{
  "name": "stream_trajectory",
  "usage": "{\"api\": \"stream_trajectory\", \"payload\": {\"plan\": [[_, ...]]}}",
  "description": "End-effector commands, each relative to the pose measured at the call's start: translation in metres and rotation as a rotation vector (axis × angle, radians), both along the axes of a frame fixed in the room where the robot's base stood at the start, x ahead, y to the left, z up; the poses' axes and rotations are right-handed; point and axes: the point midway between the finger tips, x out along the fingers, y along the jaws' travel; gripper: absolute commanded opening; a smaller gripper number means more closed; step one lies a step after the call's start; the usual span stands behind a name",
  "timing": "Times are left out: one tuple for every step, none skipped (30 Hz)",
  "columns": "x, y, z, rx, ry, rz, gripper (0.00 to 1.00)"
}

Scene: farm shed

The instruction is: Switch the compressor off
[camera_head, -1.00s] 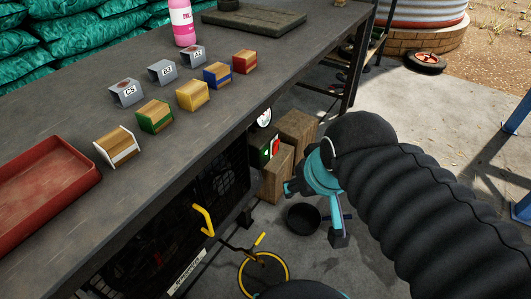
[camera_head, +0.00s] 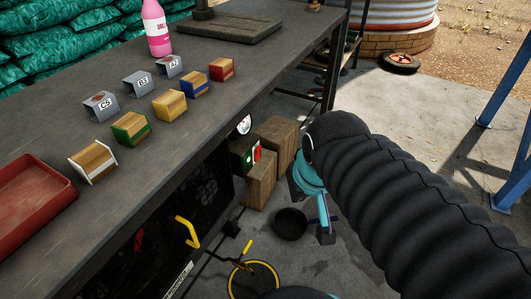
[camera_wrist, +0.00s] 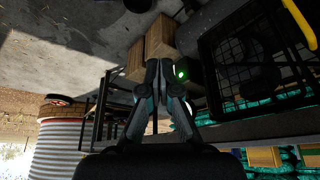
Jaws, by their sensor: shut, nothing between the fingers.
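The compressor's dark control box (camera_head: 243,153) shows under the bench edge in the head view, with a round white gauge (camera_head: 244,124) above it and a red switch part (camera_head: 257,154) on its face. In the wrist view, which is turned over, the box (camera_wrist: 188,72) has a glowing green spot on it. My gripper (camera_wrist: 165,64) is shut and empty; its tips appear just left of the green spot, and I cannot tell whether they touch the box. In the head view my gripper's fingertips are not clearly seen. The red part is not seen in the wrist view.
Wooden crates (camera_head: 262,180) stand beside the box, close to my arm. A black caged unit with a yellow handle (camera_head: 187,232) is under the bench (camera_head: 60,130). A black pan (camera_head: 291,222) and a yellow-rimmed wheel (camera_head: 254,279) are on the floor.

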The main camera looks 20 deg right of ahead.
Motion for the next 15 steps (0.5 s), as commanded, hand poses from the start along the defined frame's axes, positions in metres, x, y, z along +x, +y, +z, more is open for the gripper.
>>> {"api": "stream_trajectory", "payload": {"plan": [[0.004,-0.009,-0.011,0.005,0.037,-0.037,0.00],[0.006,-0.014,-0.016,0.009,0.055,-0.057,0.00],[0.009,-0.020,-0.023,0.021,0.078,-0.084,0.00],[0.012,-0.023,-0.027,0.033,0.094,-0.105,0.00],[0.014,-0.027,-0.032,0.046,0.110,-0.126,0.00],[0.018,-0.031,-0.038,0.067,0.131,-0.156,0.00],[0.020,-0.034,-0.042,0.084,0.146,-0.178,0.00],[0.023,-0.037,-0.046,0.104,0.159,-0.202,0.00],[0.027,-0.041,-0.052,0.131,0.177,-0.236,0.00],[0.029,-0.043,-0.056,0.153,0.191,-0.264,0.00],[0.032,-0.046,-0.061,0.177,0.204,-0.294,0.00],[0.036,-0.049,-0.066,0.211,0.221,-0.334,0.00],[0.039,-0.051,-0.070,0.237,0.231,-0.367,0.00],[0.042,-0.053,-0.074,0.265,0.243,-0.401,0.00],[0.046,-0.056,-0.080,0.302,0.258,-0.446,0.00]]}}
